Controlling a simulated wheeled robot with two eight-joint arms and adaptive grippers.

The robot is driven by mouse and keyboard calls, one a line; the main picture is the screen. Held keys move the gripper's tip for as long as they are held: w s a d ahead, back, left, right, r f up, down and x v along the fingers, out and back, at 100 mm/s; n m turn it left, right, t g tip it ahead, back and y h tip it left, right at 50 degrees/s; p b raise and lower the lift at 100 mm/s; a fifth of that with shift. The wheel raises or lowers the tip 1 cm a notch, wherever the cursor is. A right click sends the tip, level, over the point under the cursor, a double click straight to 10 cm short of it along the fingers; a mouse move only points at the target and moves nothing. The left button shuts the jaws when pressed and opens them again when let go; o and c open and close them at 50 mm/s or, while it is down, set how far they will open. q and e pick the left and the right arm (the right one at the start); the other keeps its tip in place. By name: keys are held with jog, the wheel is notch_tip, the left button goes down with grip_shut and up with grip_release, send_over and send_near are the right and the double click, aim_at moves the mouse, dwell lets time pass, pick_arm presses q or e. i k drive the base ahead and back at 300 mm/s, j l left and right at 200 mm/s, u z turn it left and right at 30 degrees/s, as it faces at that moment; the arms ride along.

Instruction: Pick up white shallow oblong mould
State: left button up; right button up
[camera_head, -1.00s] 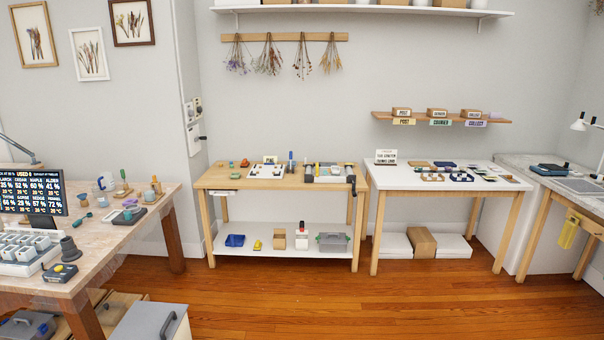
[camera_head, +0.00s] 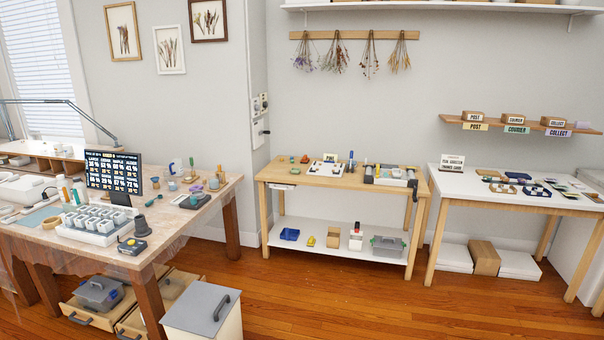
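I cannot single out a white shallow oblong mould at this distance. Small pale items (camera_head: 8,212) lie at the left end of the left worktable (camera_head: 178,222), too small and partly cut off to tell what they are. A white tray (camera_head: 92,236) with several small pale blocks or cups stands near the table's front edge. Neither of my grippers is in view.
A dark display (camera_head: 113,171) stands on the left table. A grey-lidded bin (camera_head: 203,302) and open drawers (camera_head: 98,318) are at its front. A wooden bench (camera_head: 300,178) and a white-topped table (camera_head: 480,187) stand further right. Wooden floor (camera_head: 350,305) lies clear before them.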

aim_at(396, 172)
jog(key=i+l+z, duration=0.35)
jog(key=i, duration=0.75)
jog(key=i+z, duration=0.35)
jog(key=i, duration=0.8)
